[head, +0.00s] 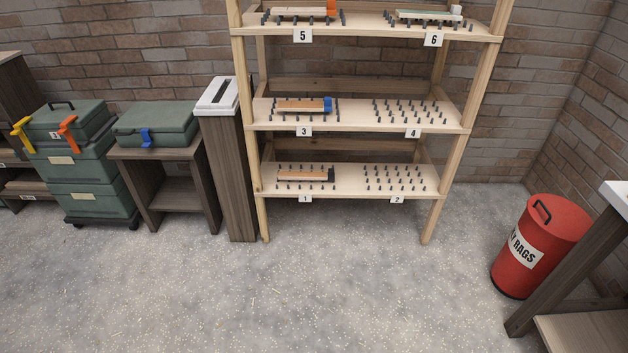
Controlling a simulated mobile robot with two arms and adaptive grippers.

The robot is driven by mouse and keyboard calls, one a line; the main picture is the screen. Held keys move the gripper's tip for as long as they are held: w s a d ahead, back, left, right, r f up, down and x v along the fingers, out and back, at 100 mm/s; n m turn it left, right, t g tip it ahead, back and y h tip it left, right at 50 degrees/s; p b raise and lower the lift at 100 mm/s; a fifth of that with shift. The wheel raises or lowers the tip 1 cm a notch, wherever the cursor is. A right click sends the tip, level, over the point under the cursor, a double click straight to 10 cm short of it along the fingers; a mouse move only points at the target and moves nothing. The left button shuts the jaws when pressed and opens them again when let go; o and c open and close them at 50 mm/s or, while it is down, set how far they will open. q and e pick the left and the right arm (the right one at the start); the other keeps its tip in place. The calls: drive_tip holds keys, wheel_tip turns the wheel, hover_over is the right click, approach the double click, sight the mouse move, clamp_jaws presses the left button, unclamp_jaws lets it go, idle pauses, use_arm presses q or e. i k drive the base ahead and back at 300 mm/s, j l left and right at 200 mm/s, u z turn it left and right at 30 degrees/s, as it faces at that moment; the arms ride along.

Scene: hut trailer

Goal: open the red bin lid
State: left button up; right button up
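The red bin (520,262) stands on the floor at the right, near the brick wall. It is a round red can with a white label that reads "RAGS", its first letters partly turned out of sight. Its red lid (566,217) lies on top and looks shut. A dark handle (542,211) sits on the lid's left side. A bench at the right edge hides part of the bin's right side. Neither of my grippers is in view.
A bench (570,262) stands in front of the bin at right. A wooden shelf (350,193) with numbered boards stands at the back. Green toolboxes (90,200), a small table (160,154) and a tall narrow box (230,180) stand left. The middle floor is clear.

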sight(563, 218)
drive_tip(key=i+j+z, duration=0.15)
drive_tip(key=z, duration=1.5)
drive_tip(key=k+l, duration=0.05)
